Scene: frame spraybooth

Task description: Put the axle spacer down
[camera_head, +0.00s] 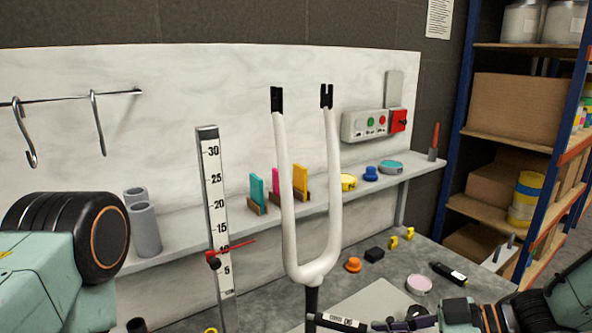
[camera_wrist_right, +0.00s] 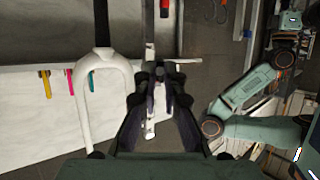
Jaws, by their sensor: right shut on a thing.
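My right gripper (camera_head: 394,324) comes in low at the right of the head view, in front of the bench. It is shut on a short dark bar with a white printed label (camera_head: 337,322), which I take to be the axle spacer. The spacer points left from the fingertips, across the front of the fork's dark post. In the right wrist view the gripper (camera_wrist_right: 160,78) is seen from behind, and the spacer is hard to make out between the dark fingers. My left gripper does not show clearly in either view.
A white fork (camera_head: 311,271) stands upright just behind the spacer. A scale post (camera_head: 216,190) with a red pointer is to its left. Behind is a shelf (camera_head: 180,250) with grey tubes. Orange, black and yellow parts and a pink-topped dish (camera_head: 419,284) lie on the bench.

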